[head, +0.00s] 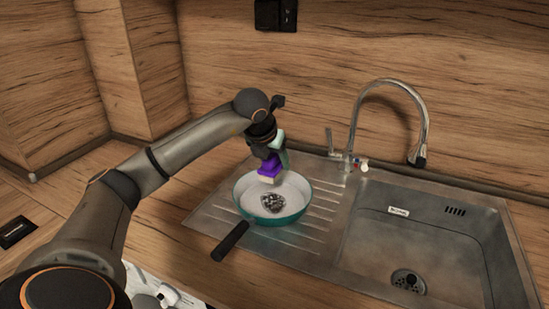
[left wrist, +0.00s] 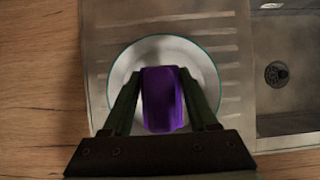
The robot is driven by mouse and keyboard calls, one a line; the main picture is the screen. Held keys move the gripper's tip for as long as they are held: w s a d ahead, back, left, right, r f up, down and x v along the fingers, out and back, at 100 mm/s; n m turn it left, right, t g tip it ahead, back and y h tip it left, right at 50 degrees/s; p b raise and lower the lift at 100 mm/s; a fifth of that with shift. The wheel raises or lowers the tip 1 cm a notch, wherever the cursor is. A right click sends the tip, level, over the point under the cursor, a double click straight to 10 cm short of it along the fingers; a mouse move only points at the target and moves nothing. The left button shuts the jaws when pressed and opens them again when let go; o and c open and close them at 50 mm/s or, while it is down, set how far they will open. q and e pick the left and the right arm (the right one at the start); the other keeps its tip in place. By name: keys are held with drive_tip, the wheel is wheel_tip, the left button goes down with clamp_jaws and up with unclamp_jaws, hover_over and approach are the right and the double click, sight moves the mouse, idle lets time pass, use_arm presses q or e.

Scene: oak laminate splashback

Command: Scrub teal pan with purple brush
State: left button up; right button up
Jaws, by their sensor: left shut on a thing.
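The teal pan (head: 283,217) rests on the ribbed drainboard left of the sink, its dark handle (head: 231,241) pointing toward the front left. A dark, speckled patch (head: 273,203) shows on the pan's pale inside. My left gripper (head: 271,158) is shut on the purple brush (head: 268,170) over the back part of the pan. The brush's pale bristles point down; I cannot tell whether they touch the pan. In the left wrist view the purple brush (left wrist: 160,98) sits between the fingers and covers the middle of the pan (left wrist: 124,69). My right gripper is not in view.
The steel sink basin (head: 420,245) is right of the pan, with a drain (head: 408,280). A tall curved faucet (head: 424,120) stands behind it. The wooden splashback (head: 220,60) closes off the back. Bare wooden counter (head: 170,240) lies left of the drainboard.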

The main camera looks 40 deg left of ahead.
use_arm(q)
wheel_tip(320, 180, down, 5)
drive_tip(key=b, duration=0.3)
drive_tip(key=shift+r, duration=0.15)
drive_tip(key=shift+f+b, duration=0.7)
drive_tip(key=shift+f, duration=0.15)
drive_tip(key=shift+f+b, duration=0.3)
drive_tip(key=shift+f, duration=0.1)
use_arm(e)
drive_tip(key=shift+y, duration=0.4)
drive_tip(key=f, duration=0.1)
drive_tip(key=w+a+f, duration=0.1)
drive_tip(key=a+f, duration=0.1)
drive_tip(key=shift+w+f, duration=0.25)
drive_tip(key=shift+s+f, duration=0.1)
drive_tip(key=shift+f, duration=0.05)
use_arm(q)
drive_tip(key=shift+f, duration=0.1)
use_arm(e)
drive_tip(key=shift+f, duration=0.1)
use_arm(q)
drive_tip(key=shift+f+b, duration=0.35)
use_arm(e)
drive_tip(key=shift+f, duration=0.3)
use_arm(q)
drive_tip(key=shift+f+b, duration=0.4)
drive_tip(key=shift+f, duration=0.1)
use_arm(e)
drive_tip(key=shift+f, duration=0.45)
